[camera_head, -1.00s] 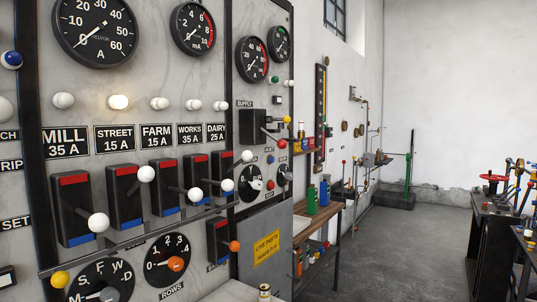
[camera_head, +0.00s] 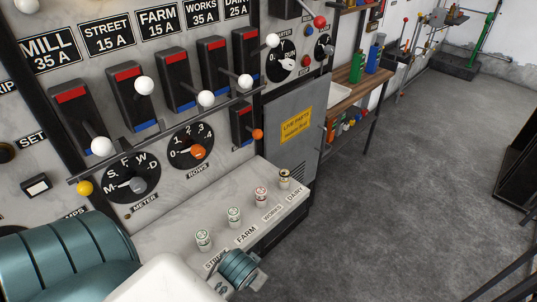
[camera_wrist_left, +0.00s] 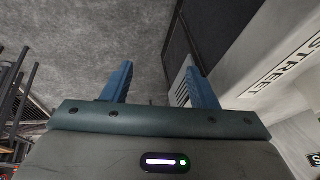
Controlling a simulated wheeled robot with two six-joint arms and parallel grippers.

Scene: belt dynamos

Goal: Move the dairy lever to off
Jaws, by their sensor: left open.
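The dairy lever (camera_head: 272,41) is a white ball on a dark switch (camera_head: 241,57) with a red top band, at the right end of the switch row under the DAIRY 25 A label (camera_head: 237,8). Its ball sits high, toward the red end. The works lever (camera_head: 245,81), farm lever (camera_head: 206,97) and mill lever (camera_head: 101,146) hang lower; the street lever (camera_head: 144,85) is also raised. My left arm enters at the bottom left of the head view, low and well away from the lever. In the wrist view my left gripper (camera_wrist_left: 158,68) is open and empty, its blue fingers apart.
An orange-knobbed lever (camera_head: 257,134) and a rotary dial (camera_head: 191,146) sit below the switches.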

